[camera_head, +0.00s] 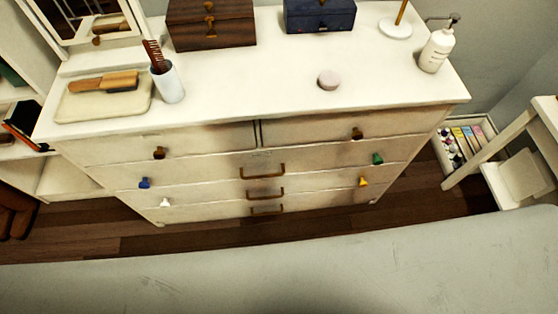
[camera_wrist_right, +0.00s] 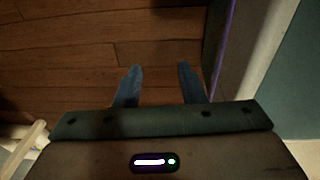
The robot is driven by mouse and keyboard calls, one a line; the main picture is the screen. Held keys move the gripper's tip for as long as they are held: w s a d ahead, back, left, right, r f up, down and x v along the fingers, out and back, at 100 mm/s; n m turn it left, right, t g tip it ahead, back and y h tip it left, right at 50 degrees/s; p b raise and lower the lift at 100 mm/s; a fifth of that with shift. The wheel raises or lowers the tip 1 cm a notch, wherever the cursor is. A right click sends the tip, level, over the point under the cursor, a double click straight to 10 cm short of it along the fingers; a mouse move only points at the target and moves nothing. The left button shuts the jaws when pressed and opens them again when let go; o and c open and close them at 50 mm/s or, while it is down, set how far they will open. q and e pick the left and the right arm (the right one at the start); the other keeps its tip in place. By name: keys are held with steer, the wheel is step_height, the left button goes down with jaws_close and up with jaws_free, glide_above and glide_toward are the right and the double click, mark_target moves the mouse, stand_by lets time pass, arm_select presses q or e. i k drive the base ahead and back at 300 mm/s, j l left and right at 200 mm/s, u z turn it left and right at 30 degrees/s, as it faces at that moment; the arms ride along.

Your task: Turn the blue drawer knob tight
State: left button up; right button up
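The blue knob (camera_head: 145,183) is on the left side of the white dresser (camera_head: 330,215), on a drawer front below the top row. It looks small, and I cannot tell how tight it sits. No gripper is near it in the head view. My right gripper (camera_wrist_right: 160,78) shows in the right wrist view with its two blue fingers apart and nothing between them, above a brown wooden floor. The blue knob is not in the right wrist view. My left gripper is not in view.
Other knobs are brown (camera_head: 159,153), white (camera_head: 165,203), green (camera_head: 377,159) and yellow (camera_head: 363,182). A grey bed surface (camera_head: 290,275) fills the front.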

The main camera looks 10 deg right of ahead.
mark_target(144, 184)
steer(key=u, duration=1.25)
